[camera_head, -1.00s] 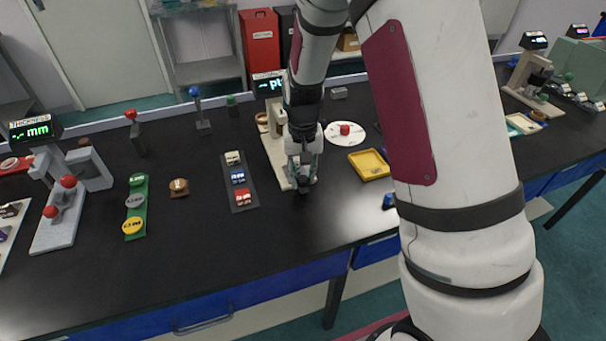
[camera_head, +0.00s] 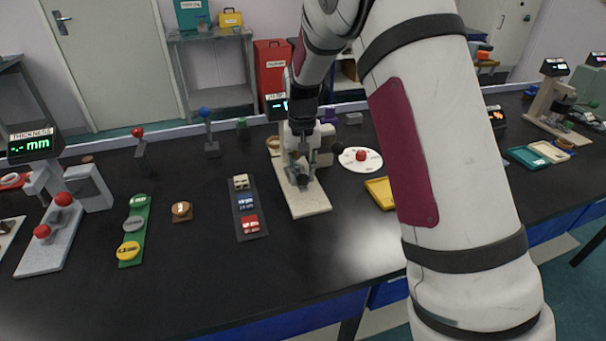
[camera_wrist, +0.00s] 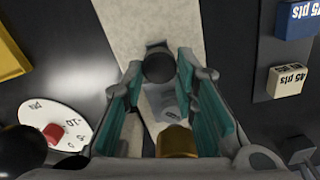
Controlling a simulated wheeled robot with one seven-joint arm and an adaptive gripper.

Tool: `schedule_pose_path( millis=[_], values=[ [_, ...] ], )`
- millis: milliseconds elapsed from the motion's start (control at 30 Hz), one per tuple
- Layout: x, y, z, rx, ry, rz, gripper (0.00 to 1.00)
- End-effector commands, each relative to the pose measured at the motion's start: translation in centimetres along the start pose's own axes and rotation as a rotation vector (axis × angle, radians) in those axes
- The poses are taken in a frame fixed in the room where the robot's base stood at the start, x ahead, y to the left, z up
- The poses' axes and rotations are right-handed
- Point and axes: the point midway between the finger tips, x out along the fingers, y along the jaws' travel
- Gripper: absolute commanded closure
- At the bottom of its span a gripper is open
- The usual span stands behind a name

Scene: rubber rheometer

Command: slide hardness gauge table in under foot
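The hardness gauge stands mid-bench, its cream base plate (camera_head: 308,203) running out towards me. In the wrist view the base (camera_wrist: 160,22) shows as a pale strip. My gripper (camera_head: 301,178) is low over the base, in front of the gauge column. In the wrist view my gripper (camera_wrist: 158,72) has its teal pads apart, with a dark round knob (camera_wrist: 158,66) between the tips. I cannot tell whether the pads touch it. A grey metal piece (camera_wrist: 165,103) and a brass-coloured cylinder (camera_wrist: 177,140) lie beyond the knob. The foot is not clearly visible.
A black ball knob (camera_head: 338,149) sticks out right of the gauge. Right of it are a white dial plate (camera_head: 347,164) and a yellow tray (camera_head: 380,192). A dark strip of labelled blocks (camera_head: 252,232) lies left of the base. The bench front is clear.

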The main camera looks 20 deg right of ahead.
Motion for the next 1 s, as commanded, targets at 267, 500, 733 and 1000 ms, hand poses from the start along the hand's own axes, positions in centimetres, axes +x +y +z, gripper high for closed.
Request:
schedule_pose_path(
  millis=[267,500,733,1000],
  values=[
    [-0.1,-0.1,-0.1,0.000,0.005,-0.002,0.54],
    [-1.0,-0.1,-0.1,0.000,0.005,-0.002,0.54],
    [-5.2,-0.1,-0.2,0.000,0.008,-0.002,0.54],
    [-10.2,-0.1,-0.2,0.000,0.007,-0.003,0.54]
  ],
)
